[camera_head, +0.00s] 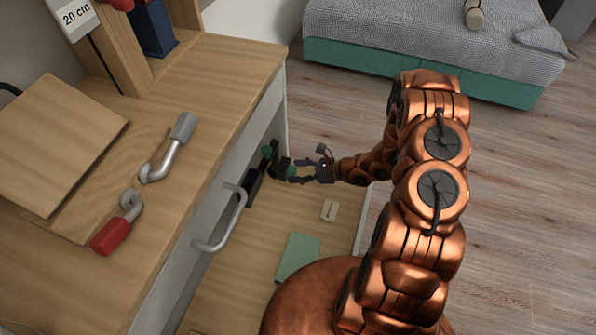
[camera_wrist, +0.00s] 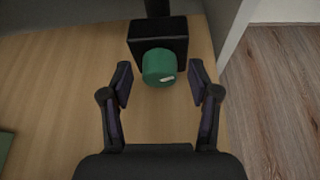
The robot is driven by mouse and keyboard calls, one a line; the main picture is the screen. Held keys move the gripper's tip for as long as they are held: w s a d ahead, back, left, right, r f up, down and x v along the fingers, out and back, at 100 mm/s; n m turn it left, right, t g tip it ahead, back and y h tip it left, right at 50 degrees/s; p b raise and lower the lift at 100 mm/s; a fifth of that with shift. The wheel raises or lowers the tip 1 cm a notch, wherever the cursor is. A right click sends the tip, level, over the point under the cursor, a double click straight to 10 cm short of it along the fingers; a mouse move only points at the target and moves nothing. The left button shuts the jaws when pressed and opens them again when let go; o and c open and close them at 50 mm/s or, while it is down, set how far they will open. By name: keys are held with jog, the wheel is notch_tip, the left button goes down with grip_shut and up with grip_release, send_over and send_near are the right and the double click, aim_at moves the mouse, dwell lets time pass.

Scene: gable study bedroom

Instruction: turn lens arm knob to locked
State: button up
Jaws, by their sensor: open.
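A green knob (camera_wrist: 158,68) with a pale mark on its front sticks out from a black block (camera_wrist: 176,34) in the wrist view. In the head view the green knob (camera_head: 283,167) and the dark block (camera_head: 254,178) show beside the desk's front. My gripper (camera_wrist: 160,80) is open, with one finger on each side of the knob. Small gaps show between the fingers and the knob, and it holds nothing. In the head view my gripper (camera_head: 300,170) reaches the knob from the right. I cannot tell what position the mark stands for.
A grey drawer handle (camera_head: 222,226) stands out on the left. A small cream tag (camera_head: 329,210) and a green pad (camera_head: 298,256) lie on the wooden surface below. A red-handled tool (camera_head: 112,232) and a grey-handled tool (camera_head: 172,148) lie on the desk top.

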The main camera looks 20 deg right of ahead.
jog(key=c, duration=1.2)
jog(key=shift+o, duration=0.2)
jog(key=shift+r+m+g+p, duration=0.1)
jog(key=shift+m+g+p, duration=0.4)
jog(key=shift+p, duration=1.15)
jog(key=shift+f+m+g+y+p, duration=0.2)
jog(key=shift+m+g+y+p, duration=0.3)
jog(key=shift+m+y+p, duration=0.7)
jog(key=shift+w+m, duration=0.1)
jog(key=shift+m, duration=0.3)
jog(key=o, duration=1.2)
jog(key=shift+d, duration=0.1)
jog(key=shift+c, duration=0.2)
